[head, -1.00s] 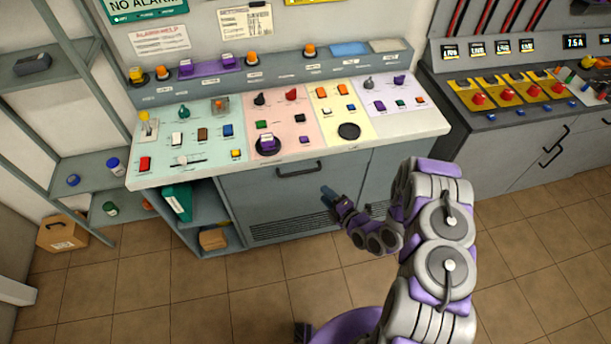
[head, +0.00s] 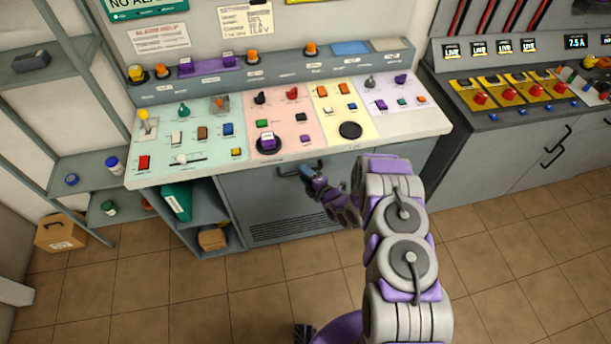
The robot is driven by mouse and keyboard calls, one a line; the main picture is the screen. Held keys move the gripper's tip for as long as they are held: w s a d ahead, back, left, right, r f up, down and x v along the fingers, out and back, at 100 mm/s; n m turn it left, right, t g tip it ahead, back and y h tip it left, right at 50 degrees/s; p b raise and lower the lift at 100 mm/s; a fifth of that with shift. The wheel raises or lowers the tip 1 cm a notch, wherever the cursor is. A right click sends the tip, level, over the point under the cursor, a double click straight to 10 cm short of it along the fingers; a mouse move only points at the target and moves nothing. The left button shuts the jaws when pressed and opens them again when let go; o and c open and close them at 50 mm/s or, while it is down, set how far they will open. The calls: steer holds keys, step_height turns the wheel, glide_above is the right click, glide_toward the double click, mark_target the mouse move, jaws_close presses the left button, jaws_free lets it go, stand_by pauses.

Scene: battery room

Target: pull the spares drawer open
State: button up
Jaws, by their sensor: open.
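A grey drawer front (head: 258,187) with a dark bar handle (head: 288,171) sits under the control desk. It lies flush with the cabinet and looks shut; I see no label naming it the spares drawer. My gripper (head: 304,168) is right by the right end of that handle, overlapping it in the picture. My gripper is open. I cannot tell whether its fingers touch the bar or go around it. My wrist hides part of the cabinet front to the right.
The desk top (head: 330,152) with buttons and knobs overhangs just above the handle. An open cubby with a green binder (head: 177,201) is to the left. A cardboard box (head: 61,232) stands on the floor at left. Tiled floor (head: 150,285) in front is clear.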

steer(key=shift+c, duration=0.2)
jaws_close()
steer(key=shift+s+f, duration=0.1)
stand_by(0.4)
